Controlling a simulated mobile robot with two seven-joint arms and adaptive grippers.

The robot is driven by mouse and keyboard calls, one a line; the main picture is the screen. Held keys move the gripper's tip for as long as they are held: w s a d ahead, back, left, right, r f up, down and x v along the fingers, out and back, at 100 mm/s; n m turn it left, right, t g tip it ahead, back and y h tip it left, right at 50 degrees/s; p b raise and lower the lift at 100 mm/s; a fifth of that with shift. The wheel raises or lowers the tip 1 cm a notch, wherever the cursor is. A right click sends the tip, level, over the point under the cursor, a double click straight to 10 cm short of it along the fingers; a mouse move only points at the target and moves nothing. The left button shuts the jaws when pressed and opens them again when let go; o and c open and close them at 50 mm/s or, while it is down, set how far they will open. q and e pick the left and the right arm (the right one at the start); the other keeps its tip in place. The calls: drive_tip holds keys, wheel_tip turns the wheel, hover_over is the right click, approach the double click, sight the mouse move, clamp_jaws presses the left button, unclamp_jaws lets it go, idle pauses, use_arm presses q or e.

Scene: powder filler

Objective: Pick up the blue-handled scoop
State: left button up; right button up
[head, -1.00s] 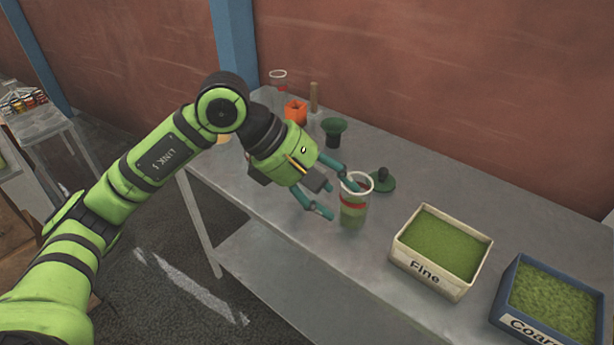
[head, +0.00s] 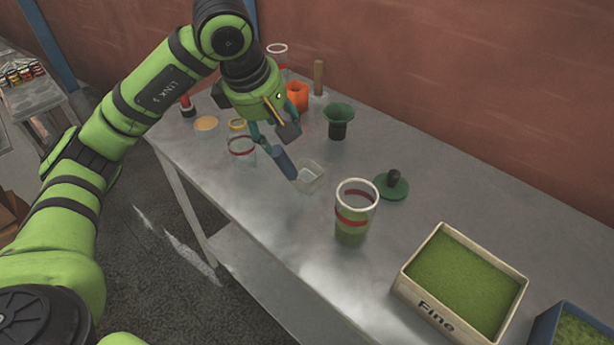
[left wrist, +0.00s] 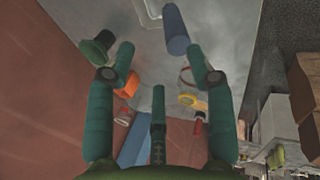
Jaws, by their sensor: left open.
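The scoop has a blue handle (head: 284,164) and a clear box-shaped bowl (head: 312,177), and lies on the metal table left of the green-filled cup. In the left wrist view its blue handle (left wrist: 174,30) shows at the top, beyond the fingertips, with part of the clear bowl (left wrist: 149,9) cut by the frame edge. My left gripper (head: 275,124) is open and empty, above and just behind the handle in the head view. In the wrist view the open fingers (left wrist: 160,50) spread below the handle, apart from it. My right gripper is not in view.
A clear cup with green powder (head: 355,212) stands right of the scoop. A red-banded clear cup (head: 241,153) stands left of it. A green funnel (head: 339,120), green lid (head: 392,186) and orange block (head: 297,95) are behind. The Fine bin (head: 409,286) is at front right.

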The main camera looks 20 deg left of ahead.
sight(277, 149)
use_arm(q)
drive_tip(key=f+b, duration=0.1)
drive_tip(key=s+f+b, duration=0.1)
drive_tip(key=f+b, duration=0.1)
drive_tip(key=shift+f, duration=0.3)
drive_tip(key=shift+w+f, duration=0.15)
drive_tip(key=shift+f, duration=0.05)
drive_tip(key=shift+w+d+f, duration=0.1)
drive_tip(key=shift+w+f, duration=0.2)
drive_tip(key=shift+f, duration=0.25)
drive_tip(key=shift+w+f+p, duration=0.25)
drive_tip(key=shift+f+p, duration=0.2)
drive_tip(key=shift+f, duration=0.25)
drive_tip(key=p+x, duration=0.1)
drive_tip(key=x, duration=0.2)
drive_tip(key=shift+w+f, duration=0.1)
drive_tip(key=shift+f, duration=0.2)
drive_tip(key=shift+w+f, duration=0.15)
drive_tip(key=shift+f, duration=0.25)
drive_tip(key=shift+r, duration=0.1)
clamp_jaws()
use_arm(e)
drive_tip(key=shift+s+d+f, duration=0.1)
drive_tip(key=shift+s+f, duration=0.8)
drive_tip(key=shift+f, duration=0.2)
